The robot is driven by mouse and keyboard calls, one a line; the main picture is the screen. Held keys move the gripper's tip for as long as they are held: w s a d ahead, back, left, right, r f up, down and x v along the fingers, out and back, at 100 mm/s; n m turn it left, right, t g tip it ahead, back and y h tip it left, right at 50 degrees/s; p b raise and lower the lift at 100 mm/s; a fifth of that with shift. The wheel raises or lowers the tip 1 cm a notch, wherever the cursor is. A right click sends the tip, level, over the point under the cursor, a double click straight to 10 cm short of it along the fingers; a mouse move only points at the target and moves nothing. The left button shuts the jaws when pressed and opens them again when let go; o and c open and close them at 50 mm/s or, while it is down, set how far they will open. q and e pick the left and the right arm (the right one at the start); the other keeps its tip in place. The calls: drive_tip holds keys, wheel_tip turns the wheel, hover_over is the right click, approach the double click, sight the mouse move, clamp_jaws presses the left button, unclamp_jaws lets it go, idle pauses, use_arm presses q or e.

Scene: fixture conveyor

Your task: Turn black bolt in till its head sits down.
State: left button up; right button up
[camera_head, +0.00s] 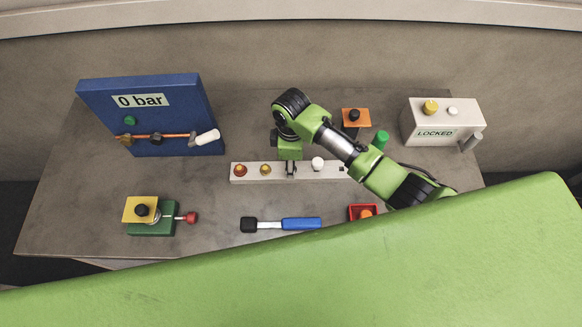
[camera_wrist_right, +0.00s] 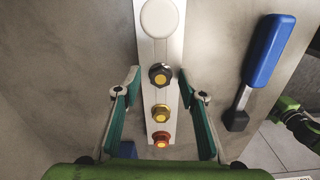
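The black bolt (camera_wrist_right: 160,74), with a yellow centre on its head, stands in a pale rail (camera_wrist_right: 171,25). It is between a white round cap (camera_wrist_right: 158,17) and a gold bolt (camera_wrist_right: 160,112), with a red bolt (camera_wrist_right: 161,139) beyond. My right gripper (camera_wrist_right: 161,78) is open. Its fingers are apart on either side of the black bolt in the wrist view and touch nothing visible; their height above it is unclear. My left gripper is not in view.
A blue gauge panel (camera_head: 190,95) and a yellow-green fixture (camera_head: 150,228) stand left. An orange block (camera_head: 362,122) and a LOCKED box (camera_head: 470,117) stand right.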

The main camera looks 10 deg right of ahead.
clamp_jaws()
drive_tip(key=m, duration=0.2)
drive_tip(key=shift+m, duration=0.4)
drive_tip(key=m, duration=0.4)
drive_tip(key=shift+a+m, duration=0.1)
drive_tip(key=shift+m, duration=1.6)
drive_tip(key=m, duration=0.3)
drive_tip(key=shift+s+m, duration=0.1)
drive_tip(key=shift+m, duration=0.2)
drive_tip(key=m, duration=0.6)
